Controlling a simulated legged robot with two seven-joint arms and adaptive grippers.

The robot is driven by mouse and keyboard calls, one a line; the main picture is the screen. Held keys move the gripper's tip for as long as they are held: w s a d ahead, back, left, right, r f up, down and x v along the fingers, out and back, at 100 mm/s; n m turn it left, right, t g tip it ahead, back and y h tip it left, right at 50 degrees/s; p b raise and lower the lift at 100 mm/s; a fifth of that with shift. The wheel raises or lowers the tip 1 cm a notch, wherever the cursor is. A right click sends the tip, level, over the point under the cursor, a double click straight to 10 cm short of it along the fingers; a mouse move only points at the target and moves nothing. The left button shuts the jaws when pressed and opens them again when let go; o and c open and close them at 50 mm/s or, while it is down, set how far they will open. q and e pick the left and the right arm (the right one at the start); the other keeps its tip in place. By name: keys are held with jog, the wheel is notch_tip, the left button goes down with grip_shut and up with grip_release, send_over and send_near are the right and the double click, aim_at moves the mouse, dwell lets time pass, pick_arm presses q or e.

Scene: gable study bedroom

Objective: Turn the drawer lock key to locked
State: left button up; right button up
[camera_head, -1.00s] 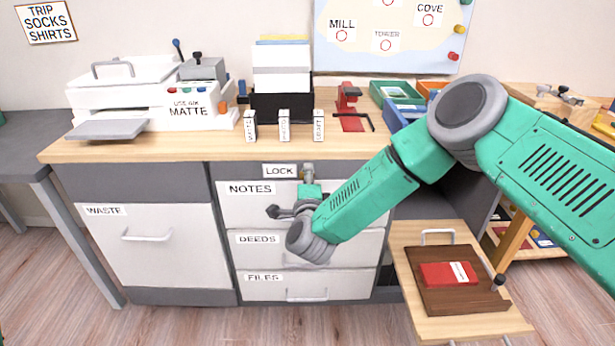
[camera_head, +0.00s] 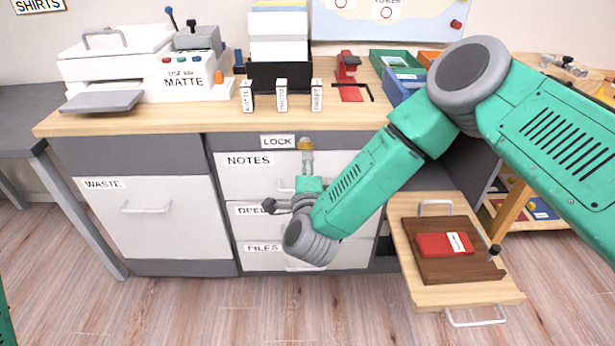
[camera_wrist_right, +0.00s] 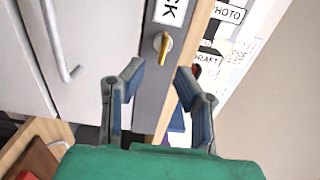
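The yellow key (camera_head: 306,144) sits in the lock on the dark strip above the drawers, just right of the LOCK label (camera_head: 278,141). In the right wrist view the key (camera_wrist_right: 163,46) has its bow lying nearly along the strip, slightly tilted, below the label's end. My right gripper (camera_head: 307,160) is just below the key in the head view. In the right wrist view my right gripper (camera_wrist_right: 159,72) is open, its two fingers apart on either side of the strip, with the key beyond the tips and nothing between them. My left gripper is out of view.
The NOTES drawer (camera_head: 230,180) and the drawers under it are shut, partly hidden by my right arm. The wooden desktop (camera_head: 190,122) overhangs above. A pulled-out board (camera_head: 402,232) with a brown tray and red book stands at right. Label blocks (camera_head: 281,95) line the desktop edge.

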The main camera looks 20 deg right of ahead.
jog(key=v, duration=0.4)
jog(key=shift+s+a, duration=0.15)
jog(key=shift+s, duration=0.25)
jog(key=shift+f, duration=0.1)
